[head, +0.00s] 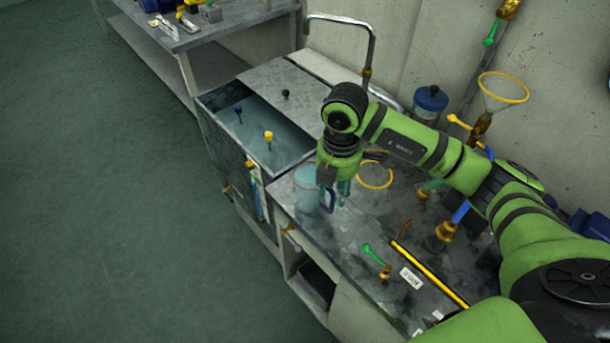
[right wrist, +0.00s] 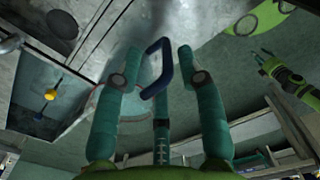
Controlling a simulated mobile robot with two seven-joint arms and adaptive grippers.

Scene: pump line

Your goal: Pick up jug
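The jug (head: 305,189) is a translucent pale-blue vessel with a dark blue handle. It stands at the left end of the grey bench, beside the tank. My right gripper (head: 334,192) points down at the handle side of the jug. In the right wrist view, the gripper (right wrist: 156,75) is open, with the blue handle (right wrist: 157,69) between its spread teal fingers. A clear gap shows on each side of the handle. The jug's clear body is hard to make out there. A green arm part (right wrist: 288,78), probably my left arm, shows at the right of that view; its finger state is unclear.
An open water tank (head: 263,135) with small knobs adjoins the bench. A yellow ring (head: 375,175) is just right of the gripper. A green-handled valve (head: 375,258), a yellow bar (head: 430,273) and pipework occupy the bench. Floor at left is clear.

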